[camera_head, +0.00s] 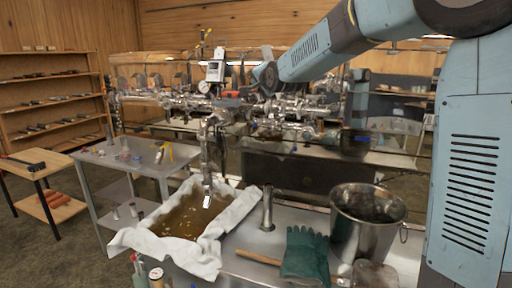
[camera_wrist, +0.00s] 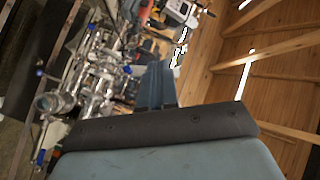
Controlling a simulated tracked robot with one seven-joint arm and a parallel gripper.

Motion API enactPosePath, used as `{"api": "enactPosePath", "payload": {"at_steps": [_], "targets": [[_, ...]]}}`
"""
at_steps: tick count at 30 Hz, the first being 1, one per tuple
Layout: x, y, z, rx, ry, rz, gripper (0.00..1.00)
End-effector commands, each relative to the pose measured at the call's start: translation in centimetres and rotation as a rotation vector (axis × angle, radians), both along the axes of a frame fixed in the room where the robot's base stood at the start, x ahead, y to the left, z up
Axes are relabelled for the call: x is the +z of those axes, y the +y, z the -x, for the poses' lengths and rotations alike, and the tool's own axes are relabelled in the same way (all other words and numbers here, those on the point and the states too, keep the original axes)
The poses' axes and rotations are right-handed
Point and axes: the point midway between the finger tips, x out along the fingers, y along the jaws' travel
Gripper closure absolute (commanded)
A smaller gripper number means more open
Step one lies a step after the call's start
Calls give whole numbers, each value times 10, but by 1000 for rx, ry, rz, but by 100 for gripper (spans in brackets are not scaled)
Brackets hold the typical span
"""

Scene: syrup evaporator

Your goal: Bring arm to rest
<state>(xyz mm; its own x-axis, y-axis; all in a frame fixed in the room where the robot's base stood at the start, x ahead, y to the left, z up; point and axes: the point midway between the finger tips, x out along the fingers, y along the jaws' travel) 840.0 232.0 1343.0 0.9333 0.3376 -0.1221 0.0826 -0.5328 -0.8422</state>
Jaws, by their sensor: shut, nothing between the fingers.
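My arm (camera_head: 318,48) reaches in from the upper right of the head view. It ends at a dark joint in front of the evaporator pipework, and I cannot make out my gripper there. In the wrist view my gripper (camera_wrist: 157,84) shows as a blue-grey stub of fingers above a dark bar. Its fingers are together, with nothing held. Shiny pipes and valves (camera_wrist: 95,75) lie beyond it to the left, out of focus, and I cannot tell the distance to them.
A cloth-lined pan (camera_head: 240,205) of brown liquid stands on the front metal table (camera_head: 250,262), below a spout. A steel bucket (camera_head: 366,215), green gloves (camera_head: 305,252) and a metal cylinder (camera_head: 267,208) stand or lie there. A grey side table (camera_head: 125,160) and shelves (camera_head: 50,90) are left.

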Motion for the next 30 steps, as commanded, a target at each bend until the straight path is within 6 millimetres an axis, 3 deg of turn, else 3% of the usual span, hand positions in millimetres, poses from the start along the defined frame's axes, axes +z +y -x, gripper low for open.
{"api": "enactPosePath", "payload": {"at_steps": [14,21,30], "targets": [[-39,-114,156,-25,244,521,100],[-73,-164,248,22,396,723,100],[-127,-212,369,154,585,907,100]]}}
